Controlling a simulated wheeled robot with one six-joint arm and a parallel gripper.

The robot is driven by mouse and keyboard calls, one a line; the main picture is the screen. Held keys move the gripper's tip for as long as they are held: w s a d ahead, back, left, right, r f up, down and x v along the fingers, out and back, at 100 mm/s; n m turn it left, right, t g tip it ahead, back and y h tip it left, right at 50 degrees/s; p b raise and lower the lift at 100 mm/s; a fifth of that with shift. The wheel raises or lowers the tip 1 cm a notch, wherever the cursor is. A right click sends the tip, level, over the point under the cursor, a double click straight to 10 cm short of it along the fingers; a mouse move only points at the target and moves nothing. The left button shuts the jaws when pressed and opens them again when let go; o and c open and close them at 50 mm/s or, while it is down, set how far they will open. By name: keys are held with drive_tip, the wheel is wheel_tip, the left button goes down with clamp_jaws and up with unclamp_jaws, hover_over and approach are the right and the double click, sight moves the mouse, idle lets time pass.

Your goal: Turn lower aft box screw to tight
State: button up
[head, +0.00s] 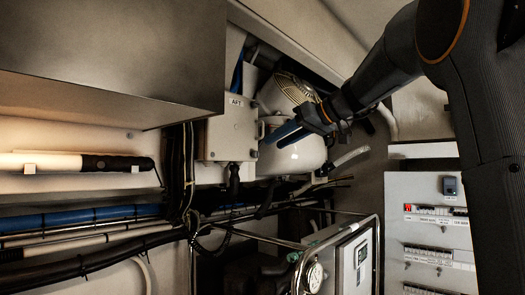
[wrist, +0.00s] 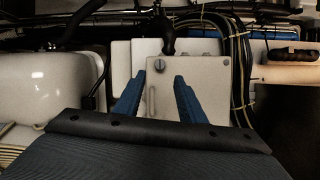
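The aft box (head: 228,128) is a pale grey box with an AFT label near its top, left of the white tank in the head view. In the wrist view the box (wrist: 195,92) appears upside down, with its cable gland at the top. A round grey screw (wrist: 160,65) sits in the box's lower corner, near the top of the wrist view; its slot looks roughly upright. My gripper (head: 276,138) has blue fingers and points left toward the box. In the wrist view my gripper (wrist: 157,82) is open and empty, its fingertips apart on either side below the screw.
A white rounded tank (head: 298,155) stands right beside the box, behind my fingers. Black cables (head: 183,165) run along the box's left side. A metal rail frame (head: 300,262) stands below, and a breaker panel (head: 425,230) is at right. An overhead cabinet (head: 115,60) juts out at upper left.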

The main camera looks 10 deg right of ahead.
sight(257, 153)
drive_tip(key=p+x, duration=0.2)
drive_tip(key=x, duration=0.5)
drive_tip(key=shift+f+p, duration=0.1)
drive_tip(key=shift+p, duration=0.2)
clamp_jaws()
